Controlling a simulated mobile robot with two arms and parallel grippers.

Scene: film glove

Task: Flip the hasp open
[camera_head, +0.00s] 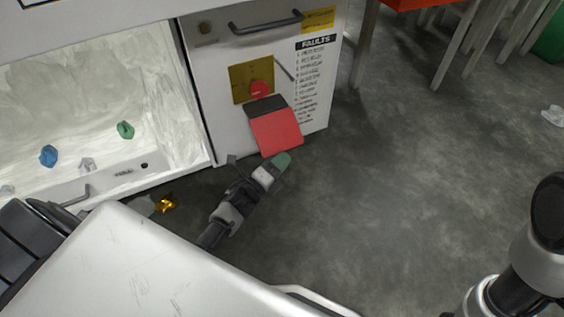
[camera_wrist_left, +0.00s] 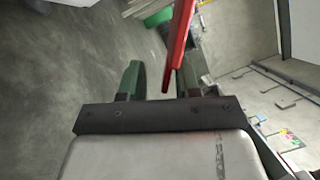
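The hasp is a red flap (camera_head: 277,132) below a dark hinge strip (camera_head: 266,107) on the white cabinet door (camera_head: 222,110). A yellow plate (camera_head: 240,82) with a red knob (camera_head: 259,88) sits just above it. My left gripper (camera_head: 257,164) is at the flap's lower edge. In the left wrist view the green-tipped fingers (camera_wrist_left: 160,80) are apart, with the red flap (camera_wrist_left: 179,45) seen edge-on between them, nearer the right finger. Contact cannot be told. My right arm shows at the lower right of the head view; its gripper is out of view.
A door handle (camera_head: 266,23) is above the yellow plate. An open white compartment (camera_head: 85,110) at left holds blue (camera_head: 48,155) and green (camera_head: 125,130) pieces. A gold scrap (camera_head: 165,203) lies below it. The grey floor at right (camera_head: 400,180) is mostly clear.

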